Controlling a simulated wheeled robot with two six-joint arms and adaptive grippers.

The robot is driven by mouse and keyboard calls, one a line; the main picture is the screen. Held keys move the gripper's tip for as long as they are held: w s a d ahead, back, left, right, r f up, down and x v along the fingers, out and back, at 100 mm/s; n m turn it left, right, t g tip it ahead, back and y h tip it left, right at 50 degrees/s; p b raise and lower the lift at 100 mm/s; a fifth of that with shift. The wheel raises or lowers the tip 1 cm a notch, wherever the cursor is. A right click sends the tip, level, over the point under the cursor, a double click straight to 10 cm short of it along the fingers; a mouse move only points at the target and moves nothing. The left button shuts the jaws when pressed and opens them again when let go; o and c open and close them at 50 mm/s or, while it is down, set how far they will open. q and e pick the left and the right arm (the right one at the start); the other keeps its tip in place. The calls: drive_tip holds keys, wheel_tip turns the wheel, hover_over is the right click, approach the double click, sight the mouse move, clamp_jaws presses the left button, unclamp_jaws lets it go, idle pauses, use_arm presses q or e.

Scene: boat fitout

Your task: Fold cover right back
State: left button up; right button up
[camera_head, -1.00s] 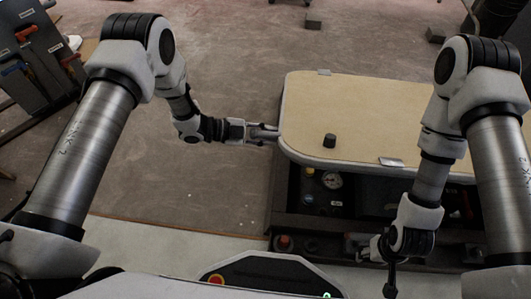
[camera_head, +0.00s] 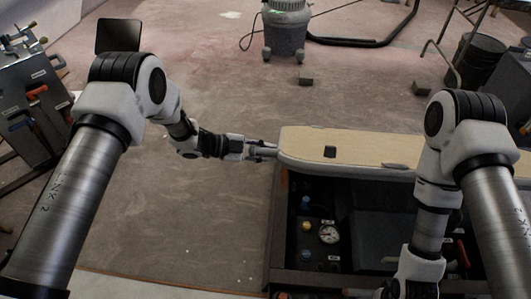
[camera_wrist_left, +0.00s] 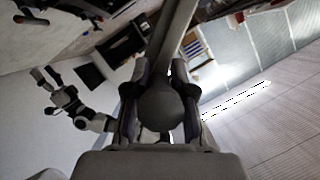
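The cover (camera_head: 300,142) is a beige panel with a pale rounded rim, in the middle right of the head view. Its near edge is raised off the dark box, and I see it strongly foreshortened.
The open box front shows a gauge (camera_head: 329,234), coloured knobs and dark units. A grey bucket (camera_head: 286,28) on casters and small blocks stand on the floor behind. The floor left of the cover is clear.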

use_arm(q)
drive_tip(key=o, duration=0.3)
drive_tip(key=shift+d, duration=0.25)
drive_tip(key=shift+o, duration=0.2)
drive_tip(key=shift+d, duration=0.25)
drive_tip(key=shift+a, duration=0.5)
drive_tip(key=v, duration=1.1)
drive_tip(key=shift+r, duration=0.2)
